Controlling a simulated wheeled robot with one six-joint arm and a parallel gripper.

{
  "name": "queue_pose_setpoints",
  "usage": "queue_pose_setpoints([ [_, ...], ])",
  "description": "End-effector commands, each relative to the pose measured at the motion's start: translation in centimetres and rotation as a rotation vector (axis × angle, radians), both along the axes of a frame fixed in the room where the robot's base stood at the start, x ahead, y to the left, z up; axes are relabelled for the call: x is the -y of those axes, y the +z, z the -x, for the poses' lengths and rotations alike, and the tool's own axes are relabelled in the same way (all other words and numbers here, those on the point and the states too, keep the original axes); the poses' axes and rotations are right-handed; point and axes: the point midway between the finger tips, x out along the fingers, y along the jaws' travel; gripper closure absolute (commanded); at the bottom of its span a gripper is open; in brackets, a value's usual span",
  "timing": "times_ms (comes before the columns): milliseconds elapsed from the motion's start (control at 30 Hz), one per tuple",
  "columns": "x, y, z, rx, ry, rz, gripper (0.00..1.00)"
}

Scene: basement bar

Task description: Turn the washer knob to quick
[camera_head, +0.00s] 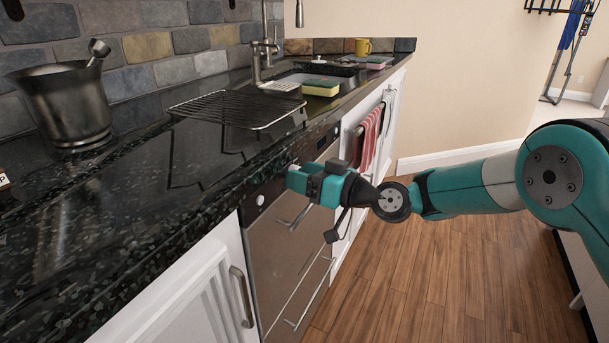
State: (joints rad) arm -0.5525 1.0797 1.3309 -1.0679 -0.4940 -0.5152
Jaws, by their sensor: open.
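The washer (270,250) is a steel-fronted appliance built in under the black counter, with two bar handles on its front. A small pale round knob (260,200) shows near the left end of its upper panel. A small dark display (321,144) lies further right along the panel. My gripper (292,176) is at the panel between that knob and the display, pointing left toward the front. It is open, but its fingertips are small and partly hidden. I cannot tell whether it touches the panel or has another knob between its fingers. The knob's markings are too small to read.
The counter (120,220) overhangs the washer front. A white cabinet door (190,295) is at left. A red towel (370,138) hangs beyond. The wooden floor (430,270) is clear.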

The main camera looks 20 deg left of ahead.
Motion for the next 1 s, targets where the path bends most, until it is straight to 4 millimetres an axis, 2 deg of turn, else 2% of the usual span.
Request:
queue_pose_setpoints([
  [233, -0.07, -0.03, -0.03, 0.0, -0.001, 0.0, 0.42],
  [267, -0.07, -0.02, -0.03, 0.0, -0.001, 0.0, 0.47],
  [400, -0.05, -0.03, -0.03, 0.0, -0.001, 0.0, 0.79],
  [467, -0.05, -0.03, -0.03, 0.0, -0.001, 0.0, 0.92],
  [767, -0.04, -0.33, -0.03, 0.028, 0.0, 0.003, 0.91],
  [1000, -0.02, -0.77, -0.05, 0.156, -0.002, 0.011, 0.91],
])
